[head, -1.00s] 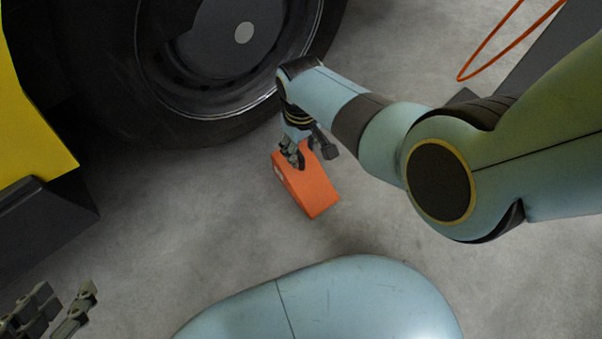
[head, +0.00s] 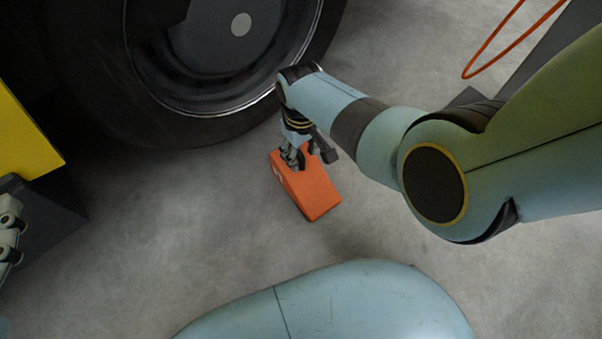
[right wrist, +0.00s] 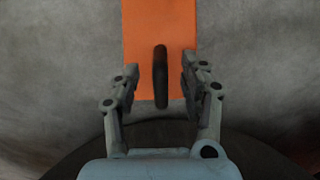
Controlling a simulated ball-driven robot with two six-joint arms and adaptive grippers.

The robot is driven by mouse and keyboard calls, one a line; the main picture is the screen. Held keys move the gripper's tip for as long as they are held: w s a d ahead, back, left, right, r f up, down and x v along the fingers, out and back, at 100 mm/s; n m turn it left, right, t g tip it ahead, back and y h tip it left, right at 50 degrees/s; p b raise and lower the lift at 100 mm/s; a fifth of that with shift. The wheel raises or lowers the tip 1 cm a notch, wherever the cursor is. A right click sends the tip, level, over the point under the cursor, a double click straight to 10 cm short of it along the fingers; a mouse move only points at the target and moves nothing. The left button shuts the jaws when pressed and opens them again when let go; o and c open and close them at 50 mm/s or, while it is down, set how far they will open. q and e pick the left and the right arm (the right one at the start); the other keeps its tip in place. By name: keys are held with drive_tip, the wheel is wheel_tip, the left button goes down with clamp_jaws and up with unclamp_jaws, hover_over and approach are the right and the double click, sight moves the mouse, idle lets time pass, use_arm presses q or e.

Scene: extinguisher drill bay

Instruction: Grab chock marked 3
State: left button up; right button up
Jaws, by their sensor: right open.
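An orange wedge-shaped chock (head: 318,192) sits on the concrete floor near the big tyre. A pale mark shows on its left side, too small to read. My right gripper (head: 296,158) is at its upper end. In the right wrist view the chock (right wrist: 143,30) has a dark upright handle (right wrist: 160,78) on its top. The open fingers of my right gripper (right wrist: 159,72) stand on either side of this handle, with gaps on both sides. Part of my left gripper (head: 8,235) shows at the left edge; its fingertips are out of view.
A large black tyre (head: 190,128) stands just behind the chock. A yellow body part (head: 25,130) with a dark block (head: 50,210) is at the left. An orange hose loop (head: 510,45) lies at the upper right. The floor left of the chock is clear.

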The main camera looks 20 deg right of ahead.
drive_tip(key=shift+f+b, duration=0.45)
drive_tip(key=shift+f, duration=0.25)
use_arm(q)
wheel_tip(320, 180, up, 8)
drive_tip(key=w+t+h, duration=0.1)
drive_tip(key=w+t, duration=0.1)
drive_tip(key=t, duration=0.1)
drive_tip(key=shift+w+d+f+m, duration=0.2)
drive_tip(key=shift+w+d+m, duration=0.15)
drive_tip(key=shift+d+m, duration=0.05)
use_arm(e)
clamp_jaws()
